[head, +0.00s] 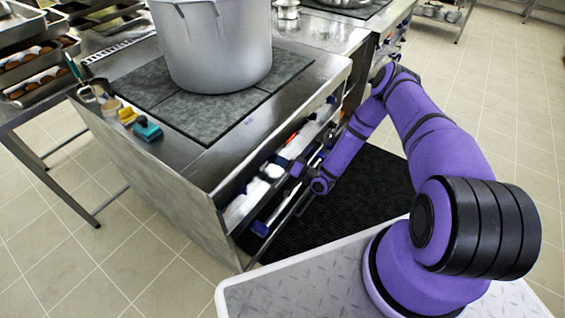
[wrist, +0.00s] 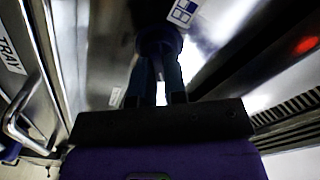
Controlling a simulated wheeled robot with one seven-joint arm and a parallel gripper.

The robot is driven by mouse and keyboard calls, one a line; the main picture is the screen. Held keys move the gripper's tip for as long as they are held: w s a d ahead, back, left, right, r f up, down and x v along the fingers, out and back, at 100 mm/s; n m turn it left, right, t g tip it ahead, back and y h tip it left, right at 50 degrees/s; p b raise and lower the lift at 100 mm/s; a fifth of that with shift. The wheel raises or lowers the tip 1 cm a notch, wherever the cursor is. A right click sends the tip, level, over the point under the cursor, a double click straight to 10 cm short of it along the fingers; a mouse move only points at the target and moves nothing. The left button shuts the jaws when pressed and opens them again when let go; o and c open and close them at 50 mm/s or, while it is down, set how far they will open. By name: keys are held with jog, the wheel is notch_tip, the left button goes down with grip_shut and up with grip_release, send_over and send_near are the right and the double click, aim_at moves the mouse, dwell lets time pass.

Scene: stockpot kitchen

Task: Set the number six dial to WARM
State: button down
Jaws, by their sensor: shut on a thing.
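In the wrist view, a dark round dial (wrist: 158,38) sits on the shiny metal panel. The two dark fingers of my gripper (wrist: 158,66) are shut on it. A white label with blue squares (wrist: 183,12) is just beyond the dial. No number or WARM mark is readable, so I cannot tell the dial's number or setting. In the head view, my gripper (head: 283,163) is at the front panel of the steel range (head: 168,212). My wrist hides the held dial there.
A large grey stockpot (head: 215,45) stands on the dark range top. Small yellow and teal items (head: 147,129) lie at its left edge. In the wrist view, a metal handle (wrist: 22,128) is at left beside a TRAY label (wrist: 10,58). A red light (wrist: 305,45) glows at right.

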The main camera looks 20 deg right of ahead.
dwell(0.5)
jog(key=c, duration=1.2)
grip_release()
jog(key=shift+o, duration=0.2)
jog(key=v, duration=1.1)
